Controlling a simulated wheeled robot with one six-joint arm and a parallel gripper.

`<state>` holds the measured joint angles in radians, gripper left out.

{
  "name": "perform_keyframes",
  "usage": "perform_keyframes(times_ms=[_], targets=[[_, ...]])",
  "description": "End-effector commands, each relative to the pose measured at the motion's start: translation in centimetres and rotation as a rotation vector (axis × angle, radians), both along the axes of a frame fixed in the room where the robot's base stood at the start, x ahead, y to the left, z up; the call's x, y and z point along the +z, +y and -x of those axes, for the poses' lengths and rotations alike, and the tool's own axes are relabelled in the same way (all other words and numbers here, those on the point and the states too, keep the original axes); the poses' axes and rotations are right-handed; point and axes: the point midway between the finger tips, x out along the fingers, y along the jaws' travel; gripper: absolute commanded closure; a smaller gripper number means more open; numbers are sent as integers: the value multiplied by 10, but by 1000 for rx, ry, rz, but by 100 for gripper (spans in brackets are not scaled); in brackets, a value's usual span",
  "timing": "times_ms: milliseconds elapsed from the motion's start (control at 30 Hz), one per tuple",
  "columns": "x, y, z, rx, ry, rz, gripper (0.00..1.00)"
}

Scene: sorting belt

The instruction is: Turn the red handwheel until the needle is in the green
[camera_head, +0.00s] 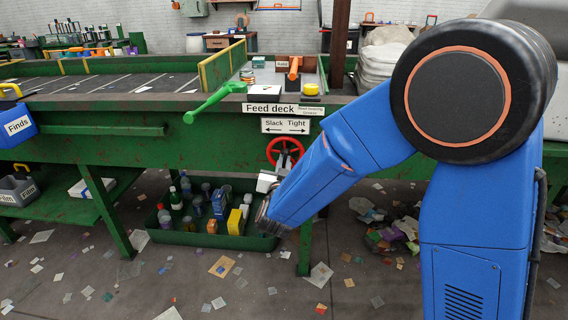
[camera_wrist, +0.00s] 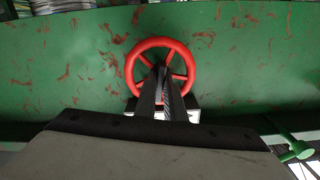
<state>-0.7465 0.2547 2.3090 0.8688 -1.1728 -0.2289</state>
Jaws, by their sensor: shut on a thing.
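The red handwheel (camera_head: 285,149) is mounted on the green side of the belt frame, under a "Slack / Tight" sign (camera_head: 286,126) with a two-way arrow. In the wrist view the red handwheel (camera_wrist: 132,66) is face on, with its rim and spokes showing. My gripper (camera_wrist: 163,72) reaches to the wheel's middle and lower part, its dark fingers close together and shut on the wheel. The fingers hide the hub and the lower spokes. In the head view my gripper (camera_head: 280,168) is partly hidden by my blue arm. I cannot see a needle or a green zone in either view.
A green lever (camera_head: 215,101) sticks out left of the "Feed deck" sign (camera_head: 270,108). A green tray (camera_head: 178,236) with bottles and boxes lies below, left of my arm. A green leg stands near the wheel. Litter covers the floor.

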Motion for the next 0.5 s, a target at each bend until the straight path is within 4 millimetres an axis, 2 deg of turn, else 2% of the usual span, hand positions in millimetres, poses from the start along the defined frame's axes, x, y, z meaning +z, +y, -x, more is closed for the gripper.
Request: perform_keyframes(times_ms=[200, 500], targets=[[-1, 0, 1, 0, 5, 103, 100], [-2, -1, 1, 1, 8, 156, 100]])
